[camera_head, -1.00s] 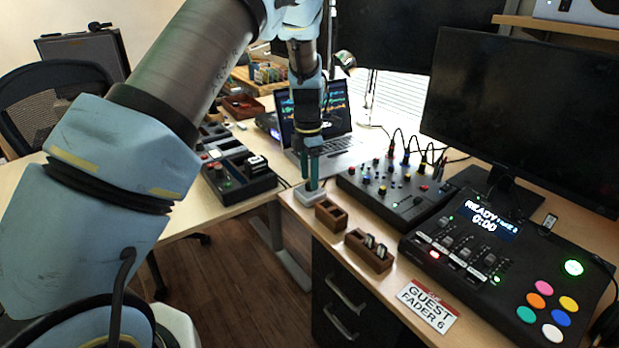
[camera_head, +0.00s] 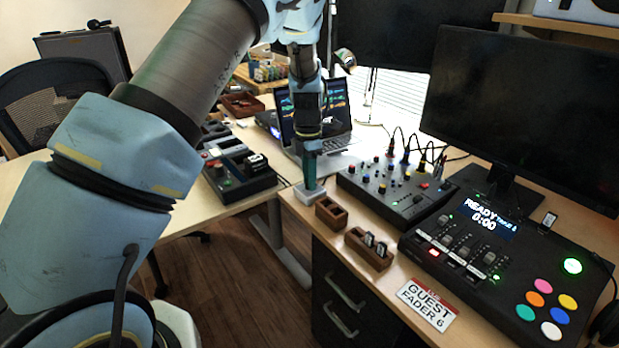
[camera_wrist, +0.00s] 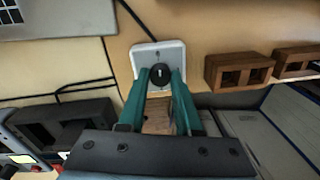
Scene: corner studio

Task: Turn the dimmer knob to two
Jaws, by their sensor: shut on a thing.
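The dimmer is a small white box on the desk near its front left corner. Its black round knob (camera_wrist: 159,73) with a white pointer mark shows in the wrist view, on the white plate (camera_wrist: 146,52). The box also shows in the head view (camera_head: 309,194). My gripper (camera_wrist: 160,80) points down over it, with its teal fingers on either side of the knob and shut on it. In the head view my gripper (camera_head: 309,182) hides the knob. The plate's markings are too small to read.
Two wooden holders (camera_head: 331,213) (camera_head: 369,249) stand along the desk edge to the right. A mixer (camera_head: 394,187) with cables and a laptop (camera_head: 331,155) are close behind. A dark tray unit (camera_wrist: 66,133) shows in the wrist view.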

